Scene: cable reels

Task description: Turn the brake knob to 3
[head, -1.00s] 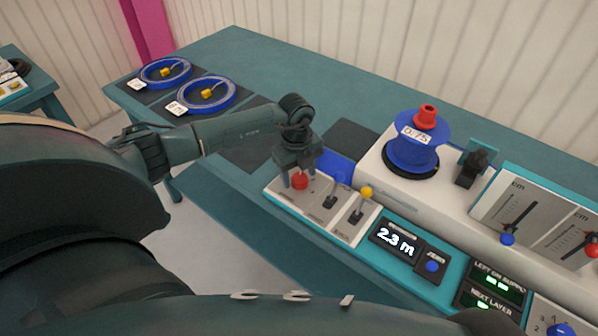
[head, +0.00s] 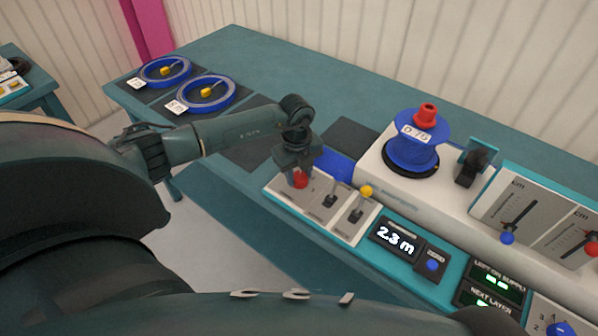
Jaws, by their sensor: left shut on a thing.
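A blue knob (head: 558,329) with small numerals beside it is cut off by the bottom right edge. I cannot read its label or setting, so I cannot tell if it is the brake knob. My left gripper (head: 299,176) points down at the left end of the grey lever panel (head: 345,231). It is shut on the red lever knob (head: 300,181), which shows between and below its fingers. The gripper is far from the blue knob. My right gripper is not in view.
A yellow-tipped lever (head: 366,191) stands right of the gripper. The display (head: 396,239) reads 2.3 m. A blue spool (head: 410,150) with a red top stands behind. Two blue reels (head: 206,94) lie at the back left. Slider scales (head: 518,207) are at the right.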

